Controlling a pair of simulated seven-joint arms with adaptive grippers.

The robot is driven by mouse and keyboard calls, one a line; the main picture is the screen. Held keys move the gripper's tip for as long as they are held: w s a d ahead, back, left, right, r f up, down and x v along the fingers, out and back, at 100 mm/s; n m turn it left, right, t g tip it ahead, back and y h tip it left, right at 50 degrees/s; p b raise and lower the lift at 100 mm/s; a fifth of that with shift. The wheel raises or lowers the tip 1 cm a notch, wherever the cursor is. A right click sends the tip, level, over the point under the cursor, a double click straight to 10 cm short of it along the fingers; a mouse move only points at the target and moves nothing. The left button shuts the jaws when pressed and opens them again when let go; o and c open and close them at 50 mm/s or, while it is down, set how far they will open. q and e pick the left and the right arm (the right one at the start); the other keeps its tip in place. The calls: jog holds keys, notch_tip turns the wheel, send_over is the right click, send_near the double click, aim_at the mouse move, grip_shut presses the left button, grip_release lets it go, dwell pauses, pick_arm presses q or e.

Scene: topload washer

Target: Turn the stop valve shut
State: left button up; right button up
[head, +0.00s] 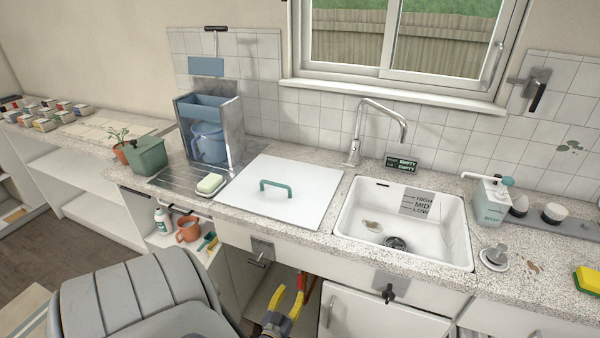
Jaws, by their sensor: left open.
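My left gripper (288,295), with yellow and red fingers, is at the bottom middle, in front of the cabinet below the counter. It is open, with nothing seen between its fingers. A dark cross-shaped handle (388,292) sits on a grey plate below the sink, to the right of the gripper and apart from it. Another grey plate with a small lever (261,258) is on the counter front, above and left of the gripper. A black lever (537,96) is on the wall at right. I cannot tell which is the stop valve. My right gripper is not in view.
The white sink (455,225) has a drain and brown bits inside, with a tap (378,107) behind it. A white board (300,205) with a green handle lies left of it. A cabinet door (375,318) is right of my gripper.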

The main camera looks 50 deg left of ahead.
aim_at(299, 277)
pick_arm(q)
jog(key=x, duration=0.8)
jog(key=shift+c, duration=0.2)
grip_shut()
dwell(0.4)
